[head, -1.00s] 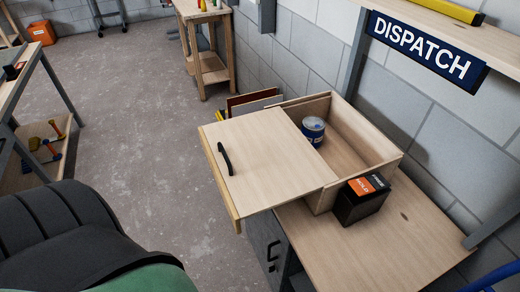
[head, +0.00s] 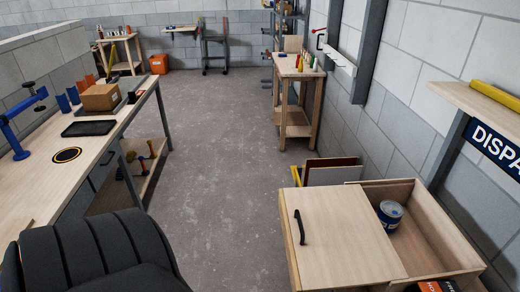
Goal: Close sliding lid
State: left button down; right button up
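A light wooden box (head: 445,262) stands at the lower right on a bench. Its sliding lid (head: 342,240) is a pale wooden panel with a black handle (head: 299,227) near its left end. The lid covers the left part of the box and leaves the right part open. A blue and white tin (head: 390,214) stands in the open part, close to the lid's edge. Neither of my grippers is in view.
A black and orange box (head: 436,286) is cut off at the bottom edge, beside the wooden box. A dark chair back (head: 90,255) fills the lower left. A long workbench (head: 40,190) runs along the left. The concrete floor (head: 215,150) between is clear.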

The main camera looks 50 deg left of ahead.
aim_at(334, 238)
jog(key=k+u, duration=0.15)
jog(key=u, duration=0.2)
jog(key=k+u, duration=0.1)
jog(key=u, duration=0.3)
jog(key=k+j+u, duration=0.1)
jog(key=u, duration=0.25)
